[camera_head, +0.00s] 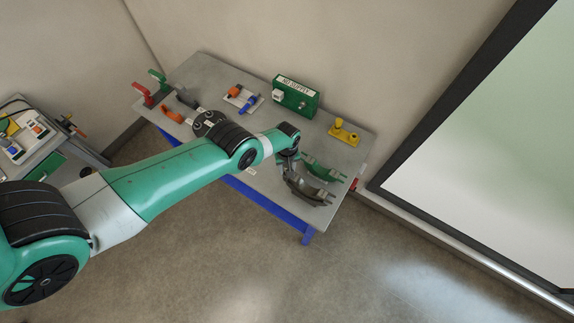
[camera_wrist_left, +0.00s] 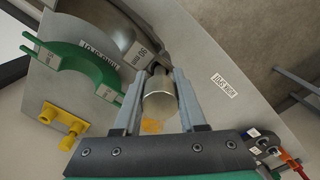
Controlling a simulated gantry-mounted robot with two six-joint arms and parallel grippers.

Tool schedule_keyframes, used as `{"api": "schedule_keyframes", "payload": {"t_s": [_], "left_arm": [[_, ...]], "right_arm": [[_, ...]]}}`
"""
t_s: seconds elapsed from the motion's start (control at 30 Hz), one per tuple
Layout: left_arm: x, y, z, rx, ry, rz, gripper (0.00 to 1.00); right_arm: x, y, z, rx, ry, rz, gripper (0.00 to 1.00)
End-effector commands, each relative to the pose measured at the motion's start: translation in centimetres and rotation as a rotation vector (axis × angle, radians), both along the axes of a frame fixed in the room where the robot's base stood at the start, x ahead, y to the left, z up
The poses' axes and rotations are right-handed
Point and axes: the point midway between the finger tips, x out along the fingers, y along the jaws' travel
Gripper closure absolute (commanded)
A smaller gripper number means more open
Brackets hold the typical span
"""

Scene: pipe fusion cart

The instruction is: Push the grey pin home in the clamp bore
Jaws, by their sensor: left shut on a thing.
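The grey pin (camera_wrist_left: 160,100) is a short metal cylinder with an orange patch near its lower end. My left gripper (camera_wrist_left: 160,74) is shut on it, one finger on each side. In the head view my left gripper (camera_head: 290,158) is above the right end of the bench, at the grey half-ring clamp (camera_head: 308,192). In the left wrist view the curved grey clamp (camera_wrist_left: 112,22) lies just beyond the fingertips, with a dark lug by the pin's far end. The bore is hidden, so I cannot tell how deep the pin sits. My right gripper is not in view.
A green half-ring (camera_head: 326,172) lies beside the grey one. A yellow fitting (camera_head: 344,132), a green labelled box (camera_head: 296,96) and a plate with orange and blue handles (camera_head: 242,98) stand farther back. Red and green handles are at the bench's left end.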

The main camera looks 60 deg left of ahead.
Motion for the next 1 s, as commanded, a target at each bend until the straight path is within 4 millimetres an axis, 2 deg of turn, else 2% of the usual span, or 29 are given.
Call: {"api": "schedule_keyframes", "payload": {"t_s": [0.3, 0.7, 1.0], "left_arm": [[0.0, 0.0, -0.9, 0.0, 0.0, 0.0, 1.0], [0.0, 0.0, 0.7, 0.0, 0.0, 0.0, 1.0], [0.0, 0.0, 0.7, 0.0, 0.0, 0.0, 1.0]], "right_arm": [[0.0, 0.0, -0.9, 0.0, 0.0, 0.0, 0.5], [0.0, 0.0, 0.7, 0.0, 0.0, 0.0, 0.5], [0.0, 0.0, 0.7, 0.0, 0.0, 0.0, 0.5]]}}
